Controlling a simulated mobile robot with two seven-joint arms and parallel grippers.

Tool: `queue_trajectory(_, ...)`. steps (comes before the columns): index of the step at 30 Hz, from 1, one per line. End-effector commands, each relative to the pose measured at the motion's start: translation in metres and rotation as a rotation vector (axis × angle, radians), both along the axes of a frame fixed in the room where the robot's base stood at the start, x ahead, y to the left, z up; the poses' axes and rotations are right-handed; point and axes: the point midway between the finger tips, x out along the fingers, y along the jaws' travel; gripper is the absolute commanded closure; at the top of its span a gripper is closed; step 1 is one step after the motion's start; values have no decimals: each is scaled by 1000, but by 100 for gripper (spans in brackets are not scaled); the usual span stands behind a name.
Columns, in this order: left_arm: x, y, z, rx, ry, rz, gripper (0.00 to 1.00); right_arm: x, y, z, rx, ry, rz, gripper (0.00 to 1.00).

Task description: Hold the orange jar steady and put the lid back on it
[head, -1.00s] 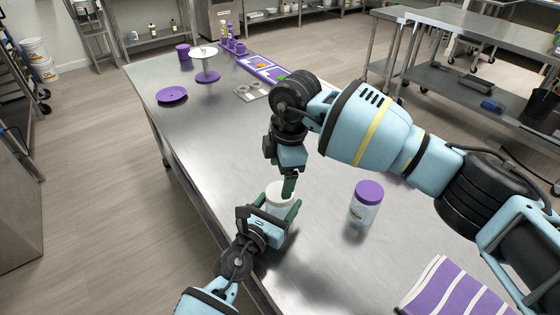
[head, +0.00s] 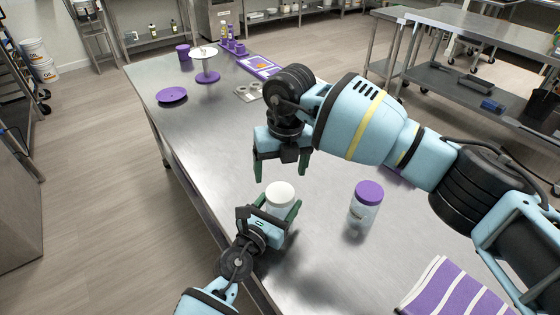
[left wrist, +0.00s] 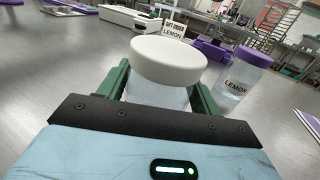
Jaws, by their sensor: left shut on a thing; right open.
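A clear jar (head: 277,211) with a white lid (head: 280,192) stands near the table's front left edge. My left gripper (head: 279,208) is shut around the jar's body from the near side. In the left wrist view the white lid (left wrist: 168,59) sits level on top of the jar (left wrist: 157,96), between the green fingers. No label shows on this jar, and its contents look pale or empty. I cannot tell whether the lid is screwed tight. My right gripper (head: 281,166) is open and empty, just above the lid and apart from it, fingers pointing down.
A purple-lidded jar (head: 366,207) marked LEMON stands to the right on the steel table (head: 320,265). A striped purple cloth (head: 455,292) lies at the front right. A purple plate (head: 172,95) and a cake stand (head: 206,68) are at the far end.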

Motion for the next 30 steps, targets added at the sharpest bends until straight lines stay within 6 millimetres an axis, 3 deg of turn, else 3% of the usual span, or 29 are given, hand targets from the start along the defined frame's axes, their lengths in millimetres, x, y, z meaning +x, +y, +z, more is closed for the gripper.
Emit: queue_trajectory(30, 0, 0, 0, 0, 0, 0, 99, 0, 1, 11, -74, -68, 1615, 21)
